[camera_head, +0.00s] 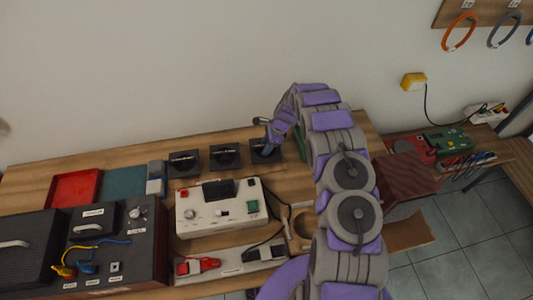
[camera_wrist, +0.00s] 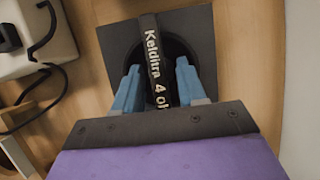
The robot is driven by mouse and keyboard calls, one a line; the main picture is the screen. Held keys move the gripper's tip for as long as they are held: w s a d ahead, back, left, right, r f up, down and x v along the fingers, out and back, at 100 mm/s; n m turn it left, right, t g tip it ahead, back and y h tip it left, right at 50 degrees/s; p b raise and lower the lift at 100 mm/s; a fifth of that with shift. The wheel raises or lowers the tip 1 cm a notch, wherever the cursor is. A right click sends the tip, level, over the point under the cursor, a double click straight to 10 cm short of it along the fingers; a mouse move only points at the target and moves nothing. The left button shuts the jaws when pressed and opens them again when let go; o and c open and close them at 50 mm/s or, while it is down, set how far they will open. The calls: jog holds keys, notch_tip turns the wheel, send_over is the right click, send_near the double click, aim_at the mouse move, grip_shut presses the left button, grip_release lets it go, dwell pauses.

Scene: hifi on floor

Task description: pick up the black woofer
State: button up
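The black woofer (camera_wrist: 118,40) is a square black unit with a round dark recess and a raised bar across it, lettered "Kelditra 4 oh", the rest hidden. It fills the upper middle of the wrist view. My gripper (camera_wrist: 158,66) has blue fingertips, one on each side of the bar, with small gaps, so it looks open around it. In the head view my gripper (camera_head: 267,148) is down over the rightmost of three similar black units, which it partly covers. The other two, a left unit (camera_head: 184,163) and a middle unit (camera_head: 225,157), stand beside it.
A white device (camera_head: 218,208) with a cable stands in front of the units. A red tray (camera_head: 75,187) and a teal tray (camera_head: 124,183) lie at the left. A large black case (camera_head: 30,245) is at front left. The wall rises close behind the wooden bench (camera_head: 145,255).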

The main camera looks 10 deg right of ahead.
jog(key=shift+a, duration=0.35)
grip_shut()
jog(key=shift+d, duration=0.2)
dwell(0.4)
